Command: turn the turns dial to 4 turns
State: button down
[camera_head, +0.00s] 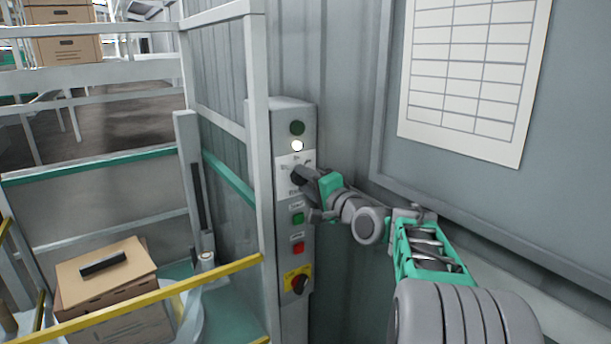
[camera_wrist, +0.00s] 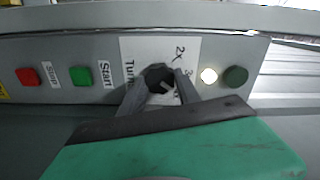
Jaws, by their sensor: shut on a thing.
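The turns dial (camera_wrist: 158,77) is a dark round knob with a light pointer mark, on a white label plate (camera_wrist: 130,50) in the wrist view. The plate shows "Turns", "2x" and a partly hidden "3". Other markings are covered by my fingers, and I cannot read which number the pointer is at. My gripper (camera_wrist: 156,88) is shut on the dial, one finger on each side of it. In the head view my gripper (camera_head: 302,177) reaches the control panel (camera_head: 289,125) from the right and hides most of the dial.
The panel carries a lit white lamp (camera_head: 297,146), a dark green lamp (camera_head: 297,128), a green Start button (camera_head: 298,218), a red Stop button (camera_head: 298,248) and a red knob on yellow (camera_head: 299,284). A yellow rail (camera_head: 150,298) and cardboard box (camera_head: 110,272) are at left.

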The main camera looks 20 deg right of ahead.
jog(key=shift+r+m+p, duration=0.1)
jog(key=shift+m+p, duration=0.5)
jog(key=shift+m, duration=0.5)
jog(key=c, duration=0.9)
grip_release()
jog(key=shift+o, duration=0.2)
jog(key=shift+s, duration=0.1)
jog(key=s+d+b, duration=0.1)
jog(key=s+b, duration=0.1)
jog(key=s, duration=0.5)
jog(key=shift+s+d, duration=0.25)
